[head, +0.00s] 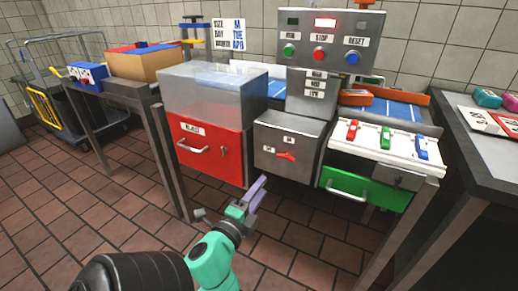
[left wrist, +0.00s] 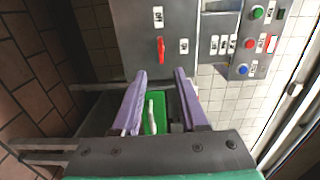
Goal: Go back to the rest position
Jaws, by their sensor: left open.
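My left gripper (head: 258,189) has purple fingers and hangs in front of the machine, just below the grey switch box (head: 287,135). In the left wrist view, its fingers (left wrist: 160,74) are apart with nothing held between them. The red switch (head: 286,156) on the grey box also shows beyond the fingertips in the left wrist view (left wrist: 160,48). A green drawer front (left wrist: 161,112) with a pale handle appears between the fingers in that view. The gripper looks apart from these things. My right gripper is in neither view.
A red reject bin (head: 205,150) stands left of the switch box. A green drawer (head: 365,189) is to its right, under a white panel (head: 390,143) with coloured switches. A control box (head: 330,40) stands above. A grey table (head: 490,150) is at the right. Tiled floor in front is clear.

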